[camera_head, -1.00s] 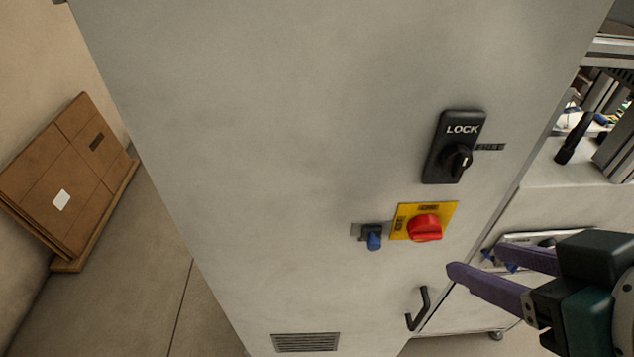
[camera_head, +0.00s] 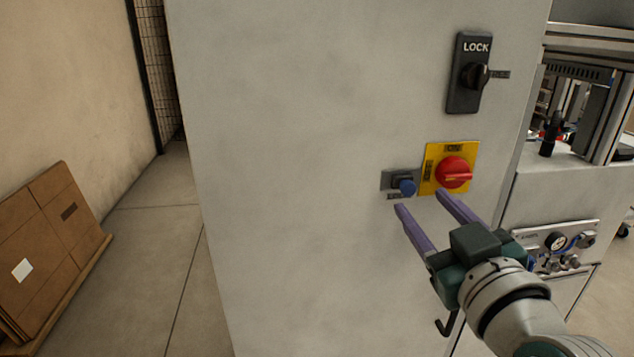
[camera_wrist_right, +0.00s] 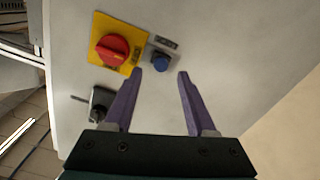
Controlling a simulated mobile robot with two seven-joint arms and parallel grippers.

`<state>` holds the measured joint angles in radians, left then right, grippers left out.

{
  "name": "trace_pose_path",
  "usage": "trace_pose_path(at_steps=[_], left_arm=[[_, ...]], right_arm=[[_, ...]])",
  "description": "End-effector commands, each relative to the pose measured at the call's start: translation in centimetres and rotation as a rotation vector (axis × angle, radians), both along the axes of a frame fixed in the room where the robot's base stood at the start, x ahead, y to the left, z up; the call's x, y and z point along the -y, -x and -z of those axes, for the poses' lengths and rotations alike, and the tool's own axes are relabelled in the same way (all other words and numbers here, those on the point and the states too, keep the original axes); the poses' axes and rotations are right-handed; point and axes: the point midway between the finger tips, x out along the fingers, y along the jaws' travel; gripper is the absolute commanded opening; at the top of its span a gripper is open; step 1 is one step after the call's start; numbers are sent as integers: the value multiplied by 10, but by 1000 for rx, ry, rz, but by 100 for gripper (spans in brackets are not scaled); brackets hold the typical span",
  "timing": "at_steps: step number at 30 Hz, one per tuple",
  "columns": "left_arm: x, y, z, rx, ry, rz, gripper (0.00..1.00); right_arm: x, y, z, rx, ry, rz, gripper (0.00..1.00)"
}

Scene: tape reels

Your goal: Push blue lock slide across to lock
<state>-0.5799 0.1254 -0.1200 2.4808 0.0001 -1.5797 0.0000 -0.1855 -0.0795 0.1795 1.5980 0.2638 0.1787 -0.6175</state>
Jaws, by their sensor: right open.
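The blue lock slide (camera_head: 407,187) is a small blue knob on a dark grey block on the cabinet front, just left of the yellow plate. In the right wrist view the blue slide (camera_wrist_right: 160,62) shows beyond the fingertips, between their lines. My right gripper (camera_head: 421,200) has two purple fingers, spread apart and empty. They point at the cabinet just below the blue slide and red switch, and no clear contact shows. It also shows in the right wrist view (camera_wrist_right: 168,78). My left gripper is not in view.
A red rotary switch (camera_head: 453,172) sits on a yellow plate (camera_head: 437,150) right of the slide. A black LOCK handle plate (camera_head: 464,95) is above. The grey cabinet (camera_head: 300,180) is bare to the left. A machine with gauges (camera_head: 556,242) stands right; brown cartons (camera_head: 45,240) lean left.

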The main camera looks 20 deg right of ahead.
Motion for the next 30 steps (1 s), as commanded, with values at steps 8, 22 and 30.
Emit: trace_pose_path(at_steps=[8, 22, 30], left_arm=[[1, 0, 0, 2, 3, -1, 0], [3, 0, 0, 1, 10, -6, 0], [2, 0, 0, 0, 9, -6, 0]], right_arm=[[9, -38, 0, -1, 1, -1, 56], [11, -44, 0, -1, 1, -1, 46], [10, -44, 0, -1, 0, -1, 16]])
